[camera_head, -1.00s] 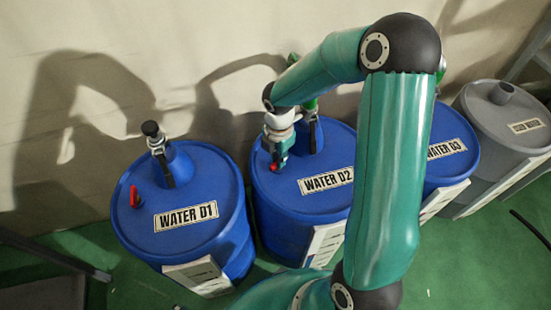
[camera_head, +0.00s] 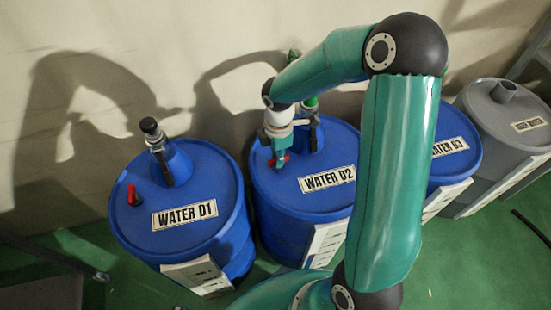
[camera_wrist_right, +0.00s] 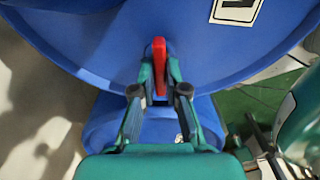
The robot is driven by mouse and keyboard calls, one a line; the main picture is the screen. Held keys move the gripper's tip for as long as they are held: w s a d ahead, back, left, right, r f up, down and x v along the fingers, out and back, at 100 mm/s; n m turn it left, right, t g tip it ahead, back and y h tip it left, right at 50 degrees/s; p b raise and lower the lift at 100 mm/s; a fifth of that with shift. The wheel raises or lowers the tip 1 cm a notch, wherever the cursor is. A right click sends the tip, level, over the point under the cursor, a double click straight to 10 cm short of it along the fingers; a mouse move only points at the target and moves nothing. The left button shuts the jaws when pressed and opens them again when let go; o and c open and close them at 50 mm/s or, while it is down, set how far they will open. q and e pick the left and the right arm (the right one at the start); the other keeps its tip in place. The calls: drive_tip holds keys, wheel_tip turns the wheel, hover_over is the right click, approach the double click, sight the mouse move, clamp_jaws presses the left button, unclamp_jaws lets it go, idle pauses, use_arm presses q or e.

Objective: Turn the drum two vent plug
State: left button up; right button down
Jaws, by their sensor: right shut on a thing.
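The blue drum WATER D2 (camera_head: 285,200) stands in the middle of the head view. Its red vent plug (camera_head: 284,160) is on the lid, mostly hidden behind my right gripper (camera_head: 279,158). In the right wrist view the plug (camera_wrist_right: 159,50) stands up as a narrow red handle. There my right gripper (camera_wrist_right: 160,80) has its two fingers closed on either side of the plug. My left gripper is not in view.
The blue drum WATER D1 (camera_head: 135,225) with its own red plug (camera_head: 134,195) stands at the left. The blue drum WATER D3 (camera_head: 462,165) and a grey waste drum (camera_head: 485,125) stand at the right. A pale wall (camera_head: 200,30) is close behind.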

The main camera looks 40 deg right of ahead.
drive_tip(key=m, duration=0.1)
drive_tip(key=m+b, duration=0.1)
drive_tip(key=m, duration=0.2)
drive_tip(key=shift+w+d+m, duration=0.2)
drive_tip(key=shift+w+m, duration=0.05)
drive_tip(key=shift+m, duration=0.05)
drive_tip(key=m+b, duration=0.2)
drive_tip(key=m, duration=0.3)
drive_tip(key=shift+m, duration=0.3)
drive_tip(key=m+b, duration=0.1)
drive_tip(key=m, duration=0.3)
drive_tip(key=shift+b, duration=0.35)
drive_tip(key=m+b, duration=0.1)
drive_tip(key=m, duration=0.3)
drive_tip(key=shift+r+m, duration=0.1)
drive_tip(key=shift+m, duration=0.3)
drive_tip(key=shift+a, duration=0.1)
drive_tip(key=c, duration=1.2)
unclamp_jaws()
drive_tip(key=shift+s, duration=0.1)
